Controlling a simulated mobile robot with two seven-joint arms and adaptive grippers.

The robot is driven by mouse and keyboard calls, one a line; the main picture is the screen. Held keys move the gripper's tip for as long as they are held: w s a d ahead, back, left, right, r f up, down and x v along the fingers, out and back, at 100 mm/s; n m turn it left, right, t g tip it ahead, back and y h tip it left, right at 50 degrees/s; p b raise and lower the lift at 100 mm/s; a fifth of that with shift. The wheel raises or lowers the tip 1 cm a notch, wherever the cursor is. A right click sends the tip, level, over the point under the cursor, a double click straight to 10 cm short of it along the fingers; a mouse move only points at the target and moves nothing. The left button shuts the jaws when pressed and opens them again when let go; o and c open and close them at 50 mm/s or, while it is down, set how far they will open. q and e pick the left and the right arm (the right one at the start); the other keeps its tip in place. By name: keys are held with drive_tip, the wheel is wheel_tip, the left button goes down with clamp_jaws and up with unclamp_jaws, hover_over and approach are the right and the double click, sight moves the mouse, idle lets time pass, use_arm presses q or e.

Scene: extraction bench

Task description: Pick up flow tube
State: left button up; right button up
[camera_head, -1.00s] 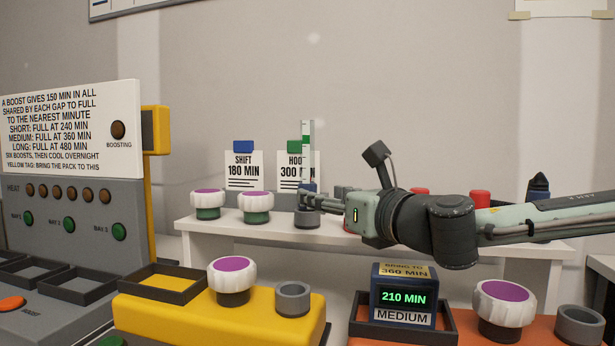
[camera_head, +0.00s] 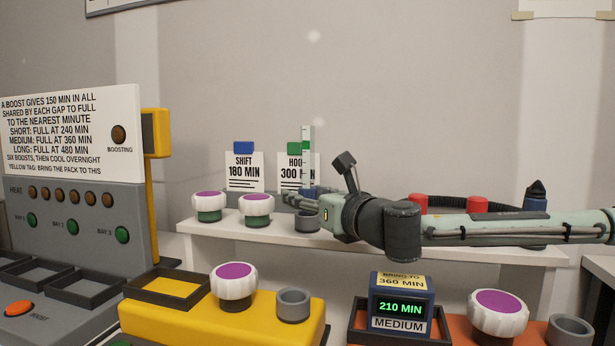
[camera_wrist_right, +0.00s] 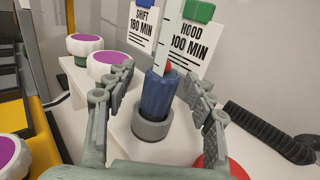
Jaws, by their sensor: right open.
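The flow tube (camera_head: 307,145) stands upright on the white shelf at the back, its clear, marked upper part rising in front of the hood card. In the right wrist view its blue lower body (camera_wrist_right: 160,98), with a small red piece at the top, sits in a grey round holder (camera_wrist_right: 153,127). The holder (camera_head: 307,222) also shows in the head view. My right gripper (camera_wrist_right: 161,76) is open, with one finger on each side of the blue body and visible gaps. In the head view the right gripper (camera_head: 299,200) partly hides the tube's lower part. My left gripper is not in view.
White knobs with purple tops (camera_head: 209,205) stand left of the holder on the shelf (camera_head: 225,235). The shift card (camera_head: 244,170) and hood card (camera_head: 293,172) stand behind. A red piece (camera_wrist_right: 222,160) and black ribbed hose (camera_wrist_right: 270,132) lie right of the holder.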

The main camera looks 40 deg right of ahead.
drive_tip(key=shift+c, duration=0.2)
clamp_jaws()
idle(0.3)
